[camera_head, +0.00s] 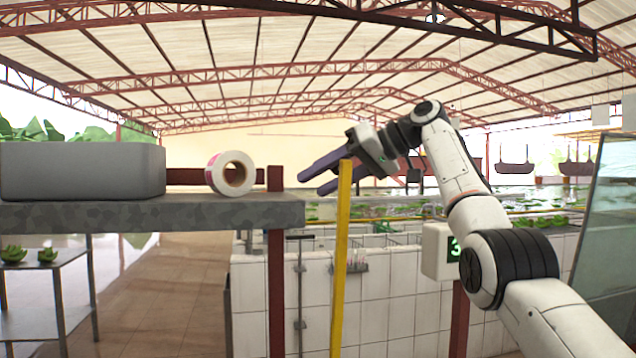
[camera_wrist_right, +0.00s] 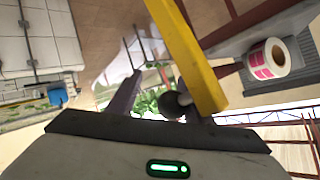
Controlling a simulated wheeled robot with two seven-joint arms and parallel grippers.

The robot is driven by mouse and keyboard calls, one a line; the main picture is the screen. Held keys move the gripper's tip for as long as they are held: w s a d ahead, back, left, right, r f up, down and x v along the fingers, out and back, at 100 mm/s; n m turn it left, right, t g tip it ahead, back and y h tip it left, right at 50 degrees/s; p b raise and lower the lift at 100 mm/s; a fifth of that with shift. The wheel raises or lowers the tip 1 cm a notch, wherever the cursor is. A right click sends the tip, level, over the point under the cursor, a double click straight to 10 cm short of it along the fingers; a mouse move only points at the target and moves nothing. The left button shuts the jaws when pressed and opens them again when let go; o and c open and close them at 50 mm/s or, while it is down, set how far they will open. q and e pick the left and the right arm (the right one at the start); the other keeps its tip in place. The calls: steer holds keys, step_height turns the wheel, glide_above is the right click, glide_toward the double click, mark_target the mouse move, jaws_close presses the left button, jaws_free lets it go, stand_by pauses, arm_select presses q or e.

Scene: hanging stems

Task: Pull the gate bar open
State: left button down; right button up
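The yellow gate bar (camera_head: 341,265) stands nearly upright in the middle of the head view. It also shows large in the right wrist view (camera_wrist_right: 187,50), slanting down to my fingers. My right gripper (camera_head: 311,181) is at the bar's top end, its two dark purple fingers spread apart and pointing left behind the bar. In the right wrist view, a dark round knob (camera_wrist_right: 174,105) sits beside the bar's end, between the fingers. The bar hides part of one finger. I cannot tell whether either finger touches the bar or knob. My left gripper is out of view.
A grey bench (camera_head: 150,213) at left carries a grey bin (camera_head: 80,172) and a pink-and-white label roll (camera_head: 230,173). A white tiled tank wall (camera_head: 390,310) stands behind the bar. A glass panel (camera_head: 608,240) is at right. The brown floor (camera_head: 165,300) at lower left is largely clear.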

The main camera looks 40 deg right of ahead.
steer(key=v, duration=1)
steer(key=shift+d+f, duration=0.1)
steer(key=shift+d, duration=0.1)
